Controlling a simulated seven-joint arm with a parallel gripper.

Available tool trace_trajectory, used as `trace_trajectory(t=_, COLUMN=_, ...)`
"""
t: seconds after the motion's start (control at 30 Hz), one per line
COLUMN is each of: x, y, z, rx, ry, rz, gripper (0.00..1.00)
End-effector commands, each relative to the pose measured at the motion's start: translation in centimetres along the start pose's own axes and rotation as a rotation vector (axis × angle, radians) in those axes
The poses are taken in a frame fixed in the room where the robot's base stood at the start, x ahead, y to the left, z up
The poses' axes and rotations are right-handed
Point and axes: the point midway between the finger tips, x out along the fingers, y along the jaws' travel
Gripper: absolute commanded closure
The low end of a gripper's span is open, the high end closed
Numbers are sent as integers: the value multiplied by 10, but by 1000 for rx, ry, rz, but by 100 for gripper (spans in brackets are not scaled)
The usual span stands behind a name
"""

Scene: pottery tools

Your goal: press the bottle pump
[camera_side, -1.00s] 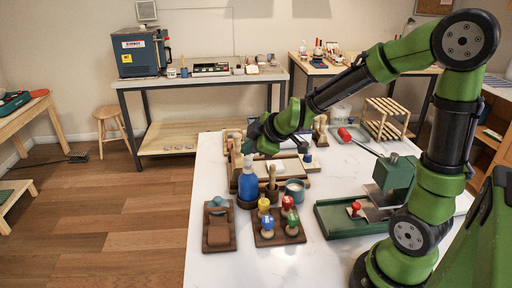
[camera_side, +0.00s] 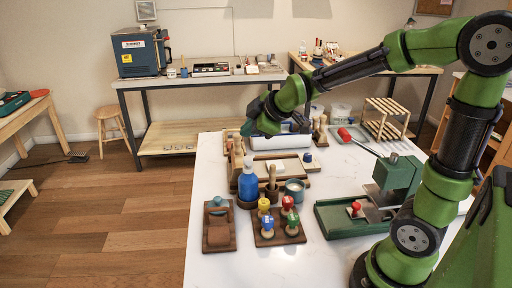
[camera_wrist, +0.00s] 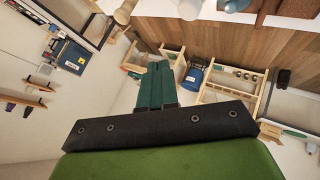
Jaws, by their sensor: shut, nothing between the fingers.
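The blue pump bottle (camera_side: 248,184) stands upright on the white table, in a dark round holder, in the side view. Its pump head (camera_side: 248,161) is at the top and in plain sight. My gripper (camera_side: 246,129) is above the pump head, with a clear gap between them in the picture. The gripper is shut and empty. In the wrist view its dark green fingers (camera_wrist: 155,85) lie together. I cannot make out the pump bottle in the wrist view.
A wooden tool (camera_side: 272,180) and a pale blue cup (camera_side: 294,188) stand right of the bottle. A block with several coloured knobs (camera_side: 278,234) and a brown tool board (camera_side: 219,240) are in front. A green press (camera_side: 396,174) stands at the right.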

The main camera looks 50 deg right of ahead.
Motion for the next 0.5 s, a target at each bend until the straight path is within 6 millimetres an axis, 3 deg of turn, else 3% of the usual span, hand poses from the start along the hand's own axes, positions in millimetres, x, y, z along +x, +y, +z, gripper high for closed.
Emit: trace_trajectory(t=0.5, x=-2, y=2, z=-4, rx=-4, ry=-6, rz=-9, gripper=100)
